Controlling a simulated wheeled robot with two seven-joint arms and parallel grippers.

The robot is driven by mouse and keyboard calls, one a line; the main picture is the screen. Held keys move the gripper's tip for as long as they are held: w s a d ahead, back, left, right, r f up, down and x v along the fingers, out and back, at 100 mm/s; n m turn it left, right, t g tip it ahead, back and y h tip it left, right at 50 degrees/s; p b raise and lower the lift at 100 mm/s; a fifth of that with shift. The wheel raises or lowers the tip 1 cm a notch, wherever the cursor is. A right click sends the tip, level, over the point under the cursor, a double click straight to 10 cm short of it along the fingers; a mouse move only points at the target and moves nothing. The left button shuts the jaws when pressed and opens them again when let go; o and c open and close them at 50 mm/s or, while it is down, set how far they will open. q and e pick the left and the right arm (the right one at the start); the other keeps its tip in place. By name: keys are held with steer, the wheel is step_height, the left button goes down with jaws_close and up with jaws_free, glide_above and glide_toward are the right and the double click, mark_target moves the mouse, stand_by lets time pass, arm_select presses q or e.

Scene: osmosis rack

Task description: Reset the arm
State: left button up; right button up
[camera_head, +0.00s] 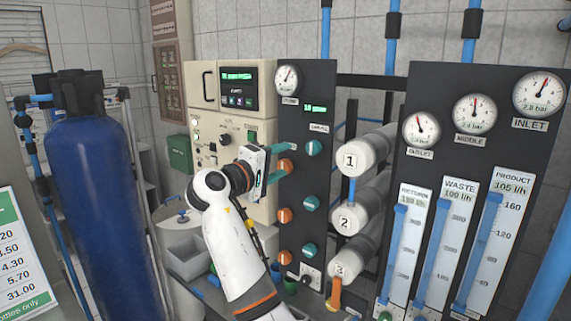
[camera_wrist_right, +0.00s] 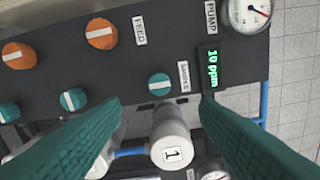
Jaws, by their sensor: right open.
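My right arm (camera_head: 235,250) reaches up from the bottom of the head view. Its right gripper (camera_head: 284,163) has teal fingers, spread apart and empty, in front of the dark valve panel (camera_head: 300,100). In the right wrist view the open fingers (camera_wrist_right: 158,100) frame a teal knob (camera_wrist_right: 160,84) beside the SAMPLE label, with a gap on both sides. The same teal knob shows in the head view (camera_head: 312,148), just right of the fingers. My left gripper is not in view.
Orange knobs (camera_head: 285,215) and more teal knobs (camera_head: 310,202) line the panel. White numbered cylinders (camera_head: 365,153) stand to its right, beside a gauge board (camera_head: 450,155). A beige control cabinet (camera_head: 205,120) is behind the gripper. A blue tank (camera_head: 105,215) stands at left.

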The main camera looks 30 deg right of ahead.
stand_by(0.4)
steer(key=w+a+f+n+t+y, duration=0.1)
steer(key=w+f+n+y, duration=0.15)
steer(key=f, duration=0.75)
steer(key=w+a+f+n+t+y, duration=0.1)
steer(key=w+f+n+t, duration=0.15)
steer(key=f, duration=0.65)
steer(key=s+a+f+n+g+y+b, duration=0.1)
steer(key=s+a+f+y, duration=0.15)
steer(key=f, duration=1.05)
steer(key=s+a+f+g+y, duration=0.1)
steer(key=s+f+y, duration=0.25)
steer(key=f, duration=1.05)
steer(key=s+a+f+n+g+y+b, duration=0.15)
steer(key=s+f, duration=0.25)
steer(key=f, duration=0.9)
steer(key=s+a+f+m+g+y, duration=0.2)
steer(key=s+f+m+g+y, duration=0.15)
steer(key=s+f, duration=1.95)
steer(key=s+f+m+g+y, duration=0.1)
steer(key=s+f+m, duration=0.1)
steer(key=s, duration=1.2)
steer(key=s+d+f+m+g+y+b, duration=0.1)
steer(key=s+f, duration=0.4)
steer(key=s, duration=1)
steer(key=shift+d+m, duration=0.15)
steer(key=shift+m, duration=0.35)
